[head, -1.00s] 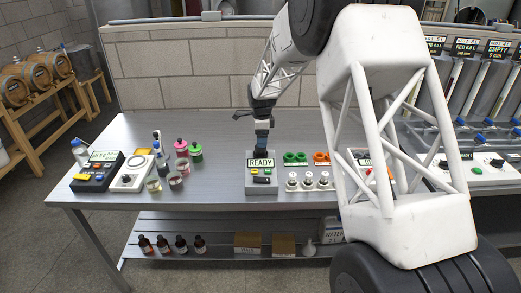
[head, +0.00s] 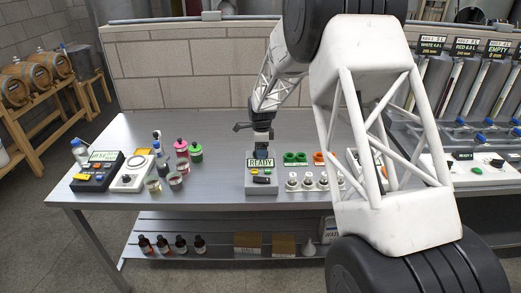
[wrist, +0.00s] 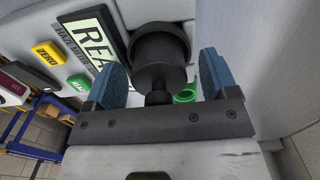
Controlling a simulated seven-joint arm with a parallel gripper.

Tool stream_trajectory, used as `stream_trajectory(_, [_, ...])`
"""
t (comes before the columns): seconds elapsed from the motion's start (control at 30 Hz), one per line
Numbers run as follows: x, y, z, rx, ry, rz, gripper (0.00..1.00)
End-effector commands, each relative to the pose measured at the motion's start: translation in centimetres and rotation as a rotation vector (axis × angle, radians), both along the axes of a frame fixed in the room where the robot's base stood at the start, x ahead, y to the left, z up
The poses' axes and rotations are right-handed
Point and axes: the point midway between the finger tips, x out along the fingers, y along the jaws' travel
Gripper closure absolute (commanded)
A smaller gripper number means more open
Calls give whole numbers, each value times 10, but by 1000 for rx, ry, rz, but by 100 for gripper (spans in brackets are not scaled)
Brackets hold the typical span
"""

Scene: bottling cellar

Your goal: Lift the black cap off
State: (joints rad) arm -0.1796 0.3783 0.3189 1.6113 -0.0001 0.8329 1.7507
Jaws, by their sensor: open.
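The black cap (wrist: 160,50) is a stepped dark cylinder with a narrower knob toward my palm. It stands over the grey device (head: 261,186) whose display reads READY; this display (wrist: 92,42) also shows in the wrist view. My gripper (wrist: 162,80) is open, with one blue finger on each side of the cap. A gap shows between the cap and each finger, so neither seems to touch it. In the head view my gripper (head: 262,138) is directly above the device, and the cap is hard to make out there.
Green rings (head: 295,158) and a row of white-collared fittings (head: 307,180) stand close to the device's right. Bare table (head: 222,178) lies between.

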Motion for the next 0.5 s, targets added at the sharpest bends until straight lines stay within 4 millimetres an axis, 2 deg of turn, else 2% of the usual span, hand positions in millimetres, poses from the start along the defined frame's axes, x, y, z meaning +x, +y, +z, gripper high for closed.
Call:
stream_trajectory(0.37, [0,0,0,0,0,0,21])
stream_trajectory(0.5, [0,0,0,0,0,0,41])
